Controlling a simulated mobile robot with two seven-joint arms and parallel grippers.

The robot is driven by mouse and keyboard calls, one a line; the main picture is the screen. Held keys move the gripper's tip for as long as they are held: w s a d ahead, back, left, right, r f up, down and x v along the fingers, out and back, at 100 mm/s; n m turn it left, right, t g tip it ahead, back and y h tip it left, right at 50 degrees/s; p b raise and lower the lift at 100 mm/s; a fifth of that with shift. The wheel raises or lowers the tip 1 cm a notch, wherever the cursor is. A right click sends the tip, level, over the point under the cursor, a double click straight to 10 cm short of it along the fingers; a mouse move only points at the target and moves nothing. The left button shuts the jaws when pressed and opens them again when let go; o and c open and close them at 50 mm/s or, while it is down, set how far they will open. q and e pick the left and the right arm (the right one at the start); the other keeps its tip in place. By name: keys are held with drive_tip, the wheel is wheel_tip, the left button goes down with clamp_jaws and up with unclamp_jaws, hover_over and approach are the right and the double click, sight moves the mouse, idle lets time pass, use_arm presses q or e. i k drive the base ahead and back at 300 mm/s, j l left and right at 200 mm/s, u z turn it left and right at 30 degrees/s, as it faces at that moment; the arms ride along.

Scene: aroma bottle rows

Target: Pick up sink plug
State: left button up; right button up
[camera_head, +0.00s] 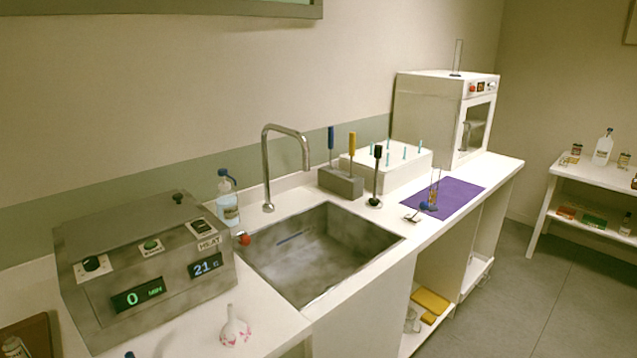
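No part clearly shows itself as the sink plug. One candidate is a thin upright rod with a black top and a small dark round base (375,202), on the counter at the sink's back right corner. A small red knob-like piece (244,239) lies at the sink's left rim, and I cannot tell what it is. The steel sink (330,262) is set in the white counter, with a thin blue strip (294,238) inside it. No drain opening can be made out. Neither of my grippers is in view.
A gooseneck tap (268,170) stands behind the sink. A heater box (150,262) is left of it, and a round white flask (234,328) stands in front. A tool block (341,183), white rack (385,165) and purple mat (455,195) are to the right.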

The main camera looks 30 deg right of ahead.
sight(374, 201)
drive_tip(key=l+u, duration=0.35)
drive_tip(key=k+l+u, duration=0.1)
drive_tip(key=l+u, duration=0.45)
drive_tip(key=l, duration=0.15)
drive_tip(key=k+l+u, duration=0.1)
drive_tip(key=l, duration=0.25)
drive_tip(key=k+l+u, duration=0.15)
drive_tip(key=l, duration=0.15)
drive_tip(key=k+l, duration=0.2)
drive_tip(key=l, duration=0.2)
drive_tip(key=k+l+u, duration=0.15)
drive_tip(key=l, duration=0.3)
